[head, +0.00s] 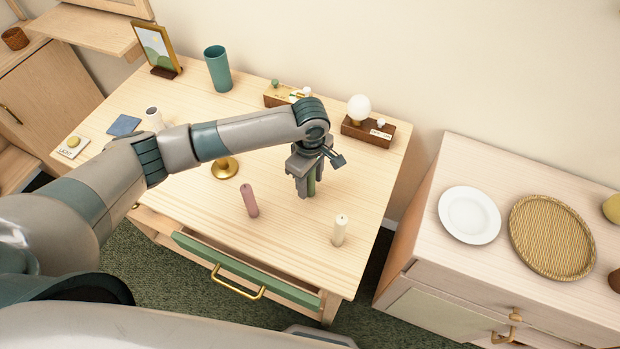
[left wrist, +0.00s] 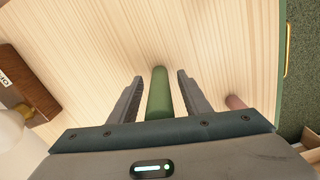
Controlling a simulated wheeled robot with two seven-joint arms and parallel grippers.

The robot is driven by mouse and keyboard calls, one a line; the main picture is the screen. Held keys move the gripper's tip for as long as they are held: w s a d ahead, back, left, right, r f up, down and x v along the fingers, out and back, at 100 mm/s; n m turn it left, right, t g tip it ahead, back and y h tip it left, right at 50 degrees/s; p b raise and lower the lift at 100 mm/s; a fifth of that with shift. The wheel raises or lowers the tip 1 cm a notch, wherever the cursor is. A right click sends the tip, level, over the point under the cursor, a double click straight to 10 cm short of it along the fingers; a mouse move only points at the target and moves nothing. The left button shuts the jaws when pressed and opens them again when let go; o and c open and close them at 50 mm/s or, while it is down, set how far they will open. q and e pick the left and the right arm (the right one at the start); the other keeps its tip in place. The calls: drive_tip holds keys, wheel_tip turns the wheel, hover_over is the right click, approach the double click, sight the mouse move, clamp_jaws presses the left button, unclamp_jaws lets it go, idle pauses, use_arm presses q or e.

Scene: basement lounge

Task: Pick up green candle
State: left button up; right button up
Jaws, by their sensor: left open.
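The green candle (left wrist: 158,95) stands on the table between the two fingers of my left gripper (left wrist: 157,92) in the left wrist view. A gap shows on each side of it, so the fingers are open and around it. In the head view my left gripper (head: 307,190) points down at the table, and only a thin strip of the green candle (head: 312,184) shows between its fingers. My right gripper is in neither view.
A brass holder (head: 225,168) is to the left. Behind are wooden blocks (head: 368,130) and a teal cup (head: 217,69). The front drawer (head: 215,258) is slightly open.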

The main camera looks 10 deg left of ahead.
use_arm(q)
clamp_jaws()
drive_tip(key=shift+r, duration=0.15)
drive_tip(key=shift+r+b, duration=0.35)
drive_tip(key=shift+r, duration=0.3)
wheel_tip(320, 180, up, 8)
drive_tip(key=shift+r+b, duration=0.25)
drive_tip(key=shift+b, duration=0.7)
